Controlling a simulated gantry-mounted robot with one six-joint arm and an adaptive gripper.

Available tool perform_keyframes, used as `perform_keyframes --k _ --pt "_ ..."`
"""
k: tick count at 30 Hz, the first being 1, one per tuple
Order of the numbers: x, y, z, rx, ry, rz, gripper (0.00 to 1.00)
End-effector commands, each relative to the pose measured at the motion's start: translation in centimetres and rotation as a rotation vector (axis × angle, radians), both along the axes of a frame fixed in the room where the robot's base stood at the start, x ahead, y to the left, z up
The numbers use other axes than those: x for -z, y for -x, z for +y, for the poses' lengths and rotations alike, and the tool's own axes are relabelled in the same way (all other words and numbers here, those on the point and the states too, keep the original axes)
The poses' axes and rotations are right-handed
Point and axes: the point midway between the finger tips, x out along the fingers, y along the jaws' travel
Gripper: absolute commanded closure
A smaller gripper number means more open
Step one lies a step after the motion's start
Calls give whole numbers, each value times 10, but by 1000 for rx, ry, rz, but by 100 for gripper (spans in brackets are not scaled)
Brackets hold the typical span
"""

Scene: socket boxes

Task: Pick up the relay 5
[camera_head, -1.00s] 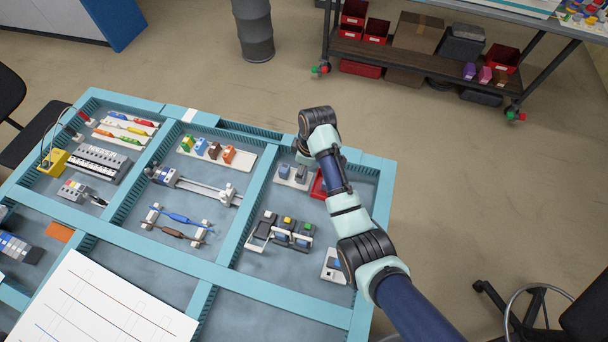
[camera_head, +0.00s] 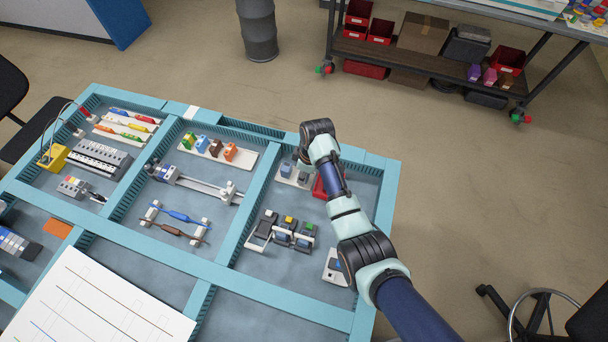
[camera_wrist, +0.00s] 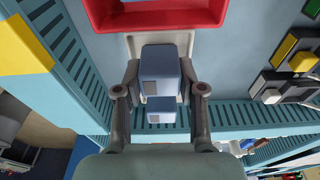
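Two blue-grey block-shaped relays stand on a white base in the upper right compartment. In the wrist view the larger-looking relay (camera_wrist: 160,72) is between my fingers, and a smaller-looking one (camera_wrist: 160,116) is below it in the picture. No label is readable, so I cannot tell which is relay 5. In the head view a relay (camera_head: 285,170) shows on the base just left of my arm. My gripper (camera_wrist: 160,80) is open, its fingers on either side of the larger-looking relay with seemingly narrow gaps; contact is unclear. My wrist hides the fingertips in the head view.
A red bin (camera_wrist: 158,14) lies close beyond the relays. Ribbed teal dividers (camera_wrist: 75,80) wall the compartment. Several dark switches with coloured buttons (camera_head: 289,221) stand in the same compartment, and coloured plugs (camera_head: 214,149) on a white strip lie to the left.

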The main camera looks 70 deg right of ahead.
Motion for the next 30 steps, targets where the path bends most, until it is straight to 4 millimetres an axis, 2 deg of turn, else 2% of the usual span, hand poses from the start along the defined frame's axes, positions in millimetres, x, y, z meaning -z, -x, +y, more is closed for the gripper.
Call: perform_keyframes --k 1,3,4,11,17,20,30 --pt "0 0 0 0 0 0 86" --pt "0 0 0 0 0 0 98" --pt "0 0 0 0 0 0 100" --pt "-1 0 0 0 0 0 100" --pt "-20 -1 -1 0 2 -2 100" --pt "-43 -1 -1 0 4 -3 100" --pt "-160 -1 -1 0 4 -4 100"
